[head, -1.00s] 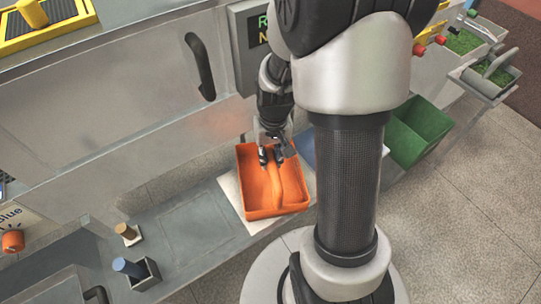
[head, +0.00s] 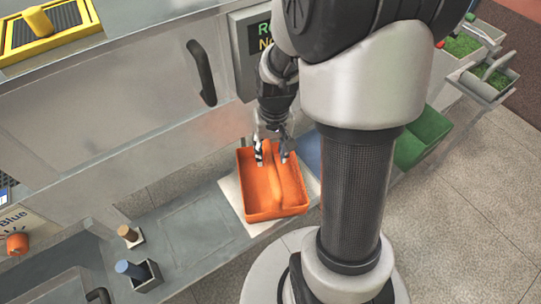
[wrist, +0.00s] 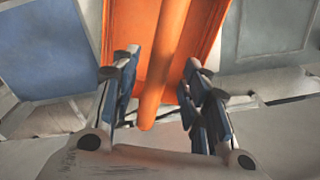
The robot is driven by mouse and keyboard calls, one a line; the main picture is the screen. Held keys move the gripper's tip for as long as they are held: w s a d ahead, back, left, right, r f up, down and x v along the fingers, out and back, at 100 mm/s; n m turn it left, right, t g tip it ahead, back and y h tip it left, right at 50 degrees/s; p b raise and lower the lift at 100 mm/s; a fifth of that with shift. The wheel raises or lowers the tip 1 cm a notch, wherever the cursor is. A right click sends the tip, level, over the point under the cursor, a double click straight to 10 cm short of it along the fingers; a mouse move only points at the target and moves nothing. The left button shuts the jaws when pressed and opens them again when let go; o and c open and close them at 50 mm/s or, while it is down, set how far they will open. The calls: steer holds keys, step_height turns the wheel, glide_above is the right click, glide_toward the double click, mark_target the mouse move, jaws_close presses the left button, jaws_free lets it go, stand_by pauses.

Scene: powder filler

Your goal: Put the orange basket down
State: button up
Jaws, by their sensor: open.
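The orange basket (head: 263,206) rests on a pale square mat (head: 232,190) on the grey ledge in the head view. A raised handle ridge (head: 276,187) runs along its middle. My gripper (head: 271,158) is at the basket's far end, with its fingers spread to either side of the handle's line. In the wrist view the basket (wrist: 202,45) lies beyond the fingertips, and the handle (wrist: 163,70) lies between the two open fingers (wrist: 160,85), apart from both. My gripper is open and holds nothing.
A green bin (head: 420,138) stands right of my arm. A blue surface (head: 309,152) lies just right of the basket. Two small knobbed blocks, one brown-topped (head: 129,235) and one blue-topped (head: 135,272), stand left on the ledge. A machine panel with a dark handle (head: 201,72) rises behind.

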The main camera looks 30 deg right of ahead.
steer(key=s+a+r+n+t+p, duration=0.1)
steer(key=s+a+r, duration=0.2)
steer(key=r, duration=0.6)
steer(key=s+a+r+n+t+p, duration=0.1)
steer(key=s+a+r, duration=0.15)
steer(key=r, duration=0.55)
steer(key=s+a+r+n+t, duration=0.2)
steer(key=s+a+r, duration=0.2)
steer(key=s, duration=0.3)
steer(key=shift+s+a+r, duration=0.25)
steer(key=shift+s+a, duration=0.05)
steer(key=shift+s, duration=0.1)
steer(key=shift+c, duration=0.2)
